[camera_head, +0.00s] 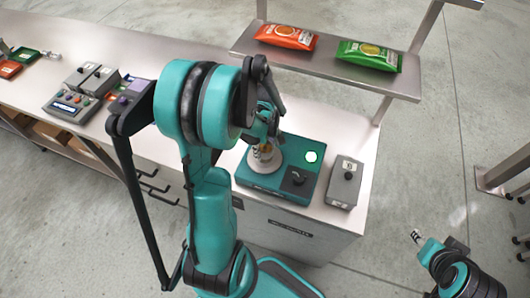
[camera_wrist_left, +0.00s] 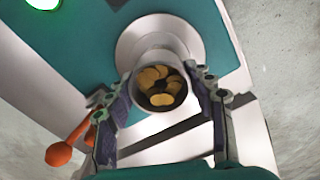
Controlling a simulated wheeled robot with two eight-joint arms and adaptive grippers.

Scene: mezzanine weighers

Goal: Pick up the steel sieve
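The steel sieve appears to be the pale metal cup (camera_wrist_left: 162,109) holding several golden round pieces. It stands on the round plate (camera_wrist_left: 128,48) of a teal scale (camera_head: 258,184); the cup also shows in the head view (camera_head: 263,155), partly hidden by my gripper. My left gripper (camera_wrist_left: 162,90) is open, with one finger on each side of the cup; I cannot tell whether either finger touches it. It also shows in the head view (camera_head: 265,135). My right gripper (camera_head: 416,236) is at the lower right, away from the counter; its finger opening is unclear.
A raised shelf (camera_head: 325,69) behind holds an orange packet (camera_head: 286,37) and a green packet (camera_head: 369,55). A grey control box (camera_head: 70,106) is on the left counter. An orange object (camera_wrist_left: 62,152) shows beside my left finger.

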